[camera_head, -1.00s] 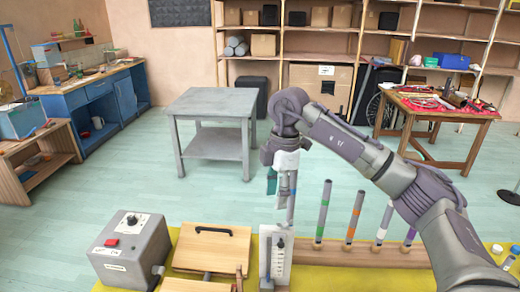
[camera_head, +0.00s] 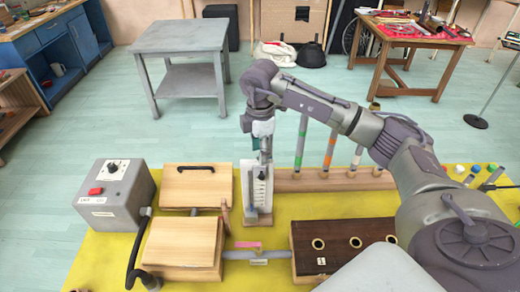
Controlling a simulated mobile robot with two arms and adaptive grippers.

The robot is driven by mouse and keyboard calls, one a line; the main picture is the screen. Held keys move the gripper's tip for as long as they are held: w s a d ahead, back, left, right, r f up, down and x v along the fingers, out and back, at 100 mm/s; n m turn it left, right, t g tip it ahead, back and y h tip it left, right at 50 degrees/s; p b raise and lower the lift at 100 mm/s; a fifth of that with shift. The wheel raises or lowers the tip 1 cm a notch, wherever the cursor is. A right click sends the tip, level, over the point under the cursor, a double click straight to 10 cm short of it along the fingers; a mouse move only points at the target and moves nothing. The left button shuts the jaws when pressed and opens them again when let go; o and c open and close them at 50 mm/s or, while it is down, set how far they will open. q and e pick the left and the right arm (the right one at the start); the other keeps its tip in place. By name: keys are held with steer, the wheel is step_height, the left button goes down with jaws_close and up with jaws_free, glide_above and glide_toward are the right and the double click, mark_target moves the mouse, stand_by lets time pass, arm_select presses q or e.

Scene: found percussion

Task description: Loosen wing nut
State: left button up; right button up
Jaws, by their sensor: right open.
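No wing nut can be made out at this size. My right arm comes in from the right, and its gripper (camera_head: 264,150) points down, open, at the top of a white upright device with a dark scale (camera_head: 259,190). The fingers overlap the device's top edge in the picture; I cannot tell whether they touch it. No object shows clearly between the fingers. A small pink piece (camera_head: 247,245) lies on a grey strip (camera_head: 262,254) in front of the device. My left gripper is not in view.
A yellow-covered table (camera_head: 95,258) holds a grey box with a red button (camera_head: 115,195), two wooden blocks (camera_head: 196,187), a dark block with holes (camera_head: 340,240) and a wooden rack of upright tubes (camera_head: 330,181). A grey side table (camera_head: 180,37) stands beyond, with open floor around it.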

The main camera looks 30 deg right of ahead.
steer(key=shift+f, duration=0.7)
jaws_close()
steer(key=n, duration=0.2)
steer(key=shift+s+n+b, duration=0.15)
steer(key=shift+n+b, duration=0.15)
steer(key=shift+b, duration=0.05)
steer(key=shift+n, duration=0.8)
steer(key=shift+s+n+b, duration=0.15)
steer(key=shift+n+b, duration=0.3)
steer(key=shift+n, duration=0.45)
steer(key=shift+s+r+n, duration=0.1)
steer(key=shift+s+n, duration=0.05)
steer(key=shift+n, duration=0.95)
